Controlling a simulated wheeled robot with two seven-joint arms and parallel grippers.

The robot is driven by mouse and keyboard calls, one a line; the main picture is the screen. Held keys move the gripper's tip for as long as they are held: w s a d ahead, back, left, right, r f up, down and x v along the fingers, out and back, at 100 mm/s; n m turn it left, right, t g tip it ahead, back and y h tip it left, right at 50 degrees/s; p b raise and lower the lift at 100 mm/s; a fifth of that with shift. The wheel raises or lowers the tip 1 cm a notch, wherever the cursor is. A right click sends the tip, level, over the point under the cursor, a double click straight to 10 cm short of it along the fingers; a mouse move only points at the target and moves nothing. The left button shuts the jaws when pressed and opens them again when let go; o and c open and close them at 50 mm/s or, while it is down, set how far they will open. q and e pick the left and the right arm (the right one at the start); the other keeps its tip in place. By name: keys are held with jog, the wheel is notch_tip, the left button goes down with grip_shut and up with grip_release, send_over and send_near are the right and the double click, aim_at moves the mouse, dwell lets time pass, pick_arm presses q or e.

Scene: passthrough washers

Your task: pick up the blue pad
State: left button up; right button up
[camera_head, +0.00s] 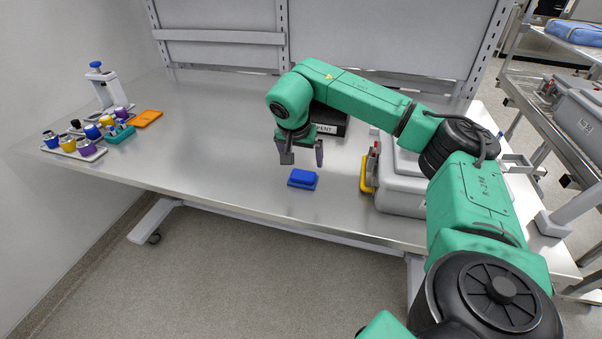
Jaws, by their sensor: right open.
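The blue pad (302,179) lies flat on the metal table (215,150), near its front edge. My right gripper (302,158) hangs from the green arm with its fingers pointing down. It is open and empty, above and slightly behind the pad in the picture, with a visible gap to it. The pad is fully in view. My left gripper does not show.
A grey bin (400,180) with a yellow part (366,175) stands right of the pad. A dark labelled box (328,122) sits behind the gripper. Coloured bottles on trays (75,147) and an orange pad (147,118) are far left. The table's middle-left is clear.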

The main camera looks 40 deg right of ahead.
aim_at(303, 173)
jog(key=x, duration=0.3)
jog(key=shift+d, duration=0.1)
jog(key=x, duration=0.2)
jog(key=p+x, duration=0.2)
jog(key=x, duration=0.1)
jog(key=shift+w+f, duration=0.3)
jog(key=shift+w, duration=0.15)
jog(key=shift+s, duration=0.1)
jog(key=shift+f, duration=0.1)
jog(key=c, duration=1)
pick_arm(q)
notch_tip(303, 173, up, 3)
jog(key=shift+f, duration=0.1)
pick_arm(e)
jog(key=shift+c, duration=0.2)
pick_arm(q)
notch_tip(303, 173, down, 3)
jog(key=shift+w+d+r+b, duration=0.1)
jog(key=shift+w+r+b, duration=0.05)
jog(key=shift+b, duration=1)
pick_arm(e)
notch_tip(303, 173, up, 20)
